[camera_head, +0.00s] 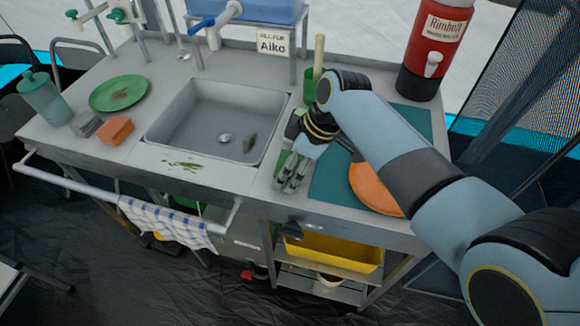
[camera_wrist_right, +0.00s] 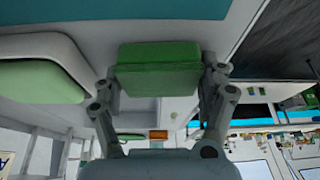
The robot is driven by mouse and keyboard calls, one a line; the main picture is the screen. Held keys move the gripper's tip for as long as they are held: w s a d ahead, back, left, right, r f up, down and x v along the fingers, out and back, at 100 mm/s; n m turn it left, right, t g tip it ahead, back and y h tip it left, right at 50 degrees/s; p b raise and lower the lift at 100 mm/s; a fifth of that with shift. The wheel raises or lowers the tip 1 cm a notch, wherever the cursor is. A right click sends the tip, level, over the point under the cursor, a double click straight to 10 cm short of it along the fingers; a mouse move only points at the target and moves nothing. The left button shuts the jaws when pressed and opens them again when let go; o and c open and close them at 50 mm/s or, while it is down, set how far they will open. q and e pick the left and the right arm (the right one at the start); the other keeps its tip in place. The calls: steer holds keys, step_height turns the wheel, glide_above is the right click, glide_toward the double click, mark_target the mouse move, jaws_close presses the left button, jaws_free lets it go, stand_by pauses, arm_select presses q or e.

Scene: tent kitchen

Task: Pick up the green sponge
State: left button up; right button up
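The green sponge (camera_wrist_right: 158,68) sits between the two fingers of my right gripper (camera_wrist_right: 160,85) in the right wrist view. The fingers meet its two side edges, with no clear gap. In the head view my right gripper (camera_head: 290,184) points down over the counter, between the sink and the teal mat. A bit of the green sponge (camera_head: 282,160) shows beside the fingers there; the rest is hidden by the gripper. I cannot tell whether the sponge still touches the counter. My left gripper is not in view.
The sink (camera_head: 215,125) is left of my right gripper. An orange plate (camera_head: 374,190) lies on the teal mat (camera_head: 328,180) to its right. An orange sponge (camera_head: 116,130), green plate (camera_head: 118,93) and tumbler (camera_head: 45,98) stand at the left. A red dispenser (camera_head: 435,45) stands behind.

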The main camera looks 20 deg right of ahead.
mark_target(284, 162)
steer(key=c, duration=0.3)
steer(key=shift+r, duration=0.5)
step_height(284, 162, up, 3)
steer(key=shift+w+f, duration=0.1)
steer(key=shift+f, duration=0.1)
steer(key=s+d+r, duration=0.1)
steer(key=d+r, duration=0.1)
steer(key=d, duration=0.1)
steer(key=s+d+r, duration=0.2)
steer(key=d+r, duration=0.1)
steer(key=d, duration=0.1)
steer(key=s+d+r, duration=0.2)
steer(key=d, duration=0.1)
steer(key=shift+d+r+b, duration=0.2)
steer(key=shift+d+b, duration=0.15)
steer(key=shift+b, duration=0.05)
steer(key=o, duration=0.3)
steer(key=c, duration=0.5)
